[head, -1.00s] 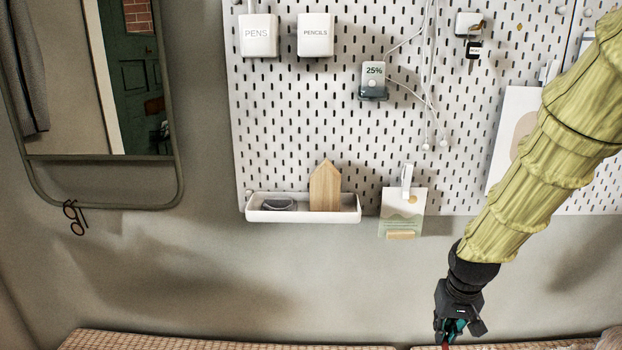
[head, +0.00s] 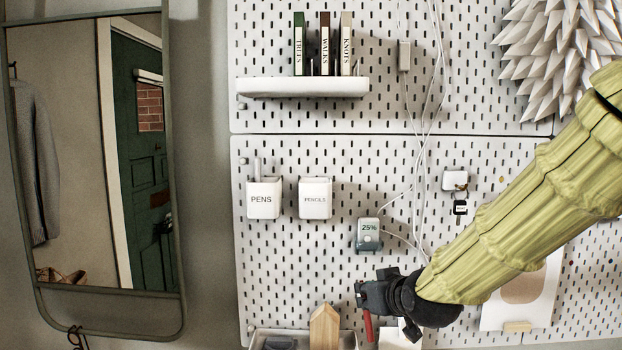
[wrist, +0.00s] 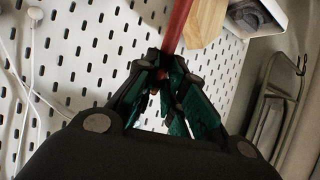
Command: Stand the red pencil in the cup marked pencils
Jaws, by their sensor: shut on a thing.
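My gripper (head: 364,298) is in front of the lower pegboard, below and to the right of the cups. It is shut on the red pencil (head: 368,326), which hangs down from the fingers in the head view. In the wrist view the red pencil (wrist: 178,25) sticks out past the closed fingertips (wrist: 165,72). The white cup marked PENCILS (head: 315,200) hangs on the pegboard, and no pencil shows above its rim. The white cup marked PENS (head: 263,200) hangs to its left with a pale stick rising from it.
A phone reading 25% (head: 368,233) sits in a holder between the cups and my arm, with white cables nearby. A shelf with books (head: 300,88) is above the cups. A wooden house shape (head: 324,327) stands in a tray below. Keys (head: 460,207) hang at right.

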